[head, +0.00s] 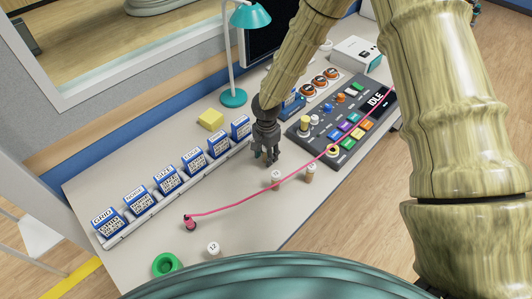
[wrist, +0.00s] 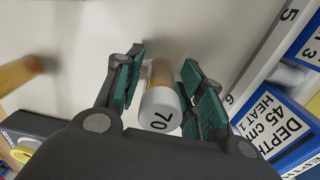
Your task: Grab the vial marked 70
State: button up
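The vial marked 70 (wrist: 160,108) has a white cap with a black 70 and a brownish body. In the wrist view it stands between the two teal-padded fingers of my gripper (wrist: 165,85). The right pads are very close to it, and I cannot tell whether they touch. A narrow gap shows on the left, so the gripper looks open around it. In the head view my gripper (head: 266,152) points down at the table, beside the row of blue-and-white blocks. The vial marked 70 cannot be made out there.
Other white-capped vials (head: 276,175) (head: 311,170) (head: 213,248) stand on the table (head: 130,255). Blue-and-white labelled blocks (head: 166,178) line a rail at left. A control panel (head: 320,150) lies at right. A pink cord (head: 262,195) crosses nearby.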

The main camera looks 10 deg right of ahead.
grip_shut()
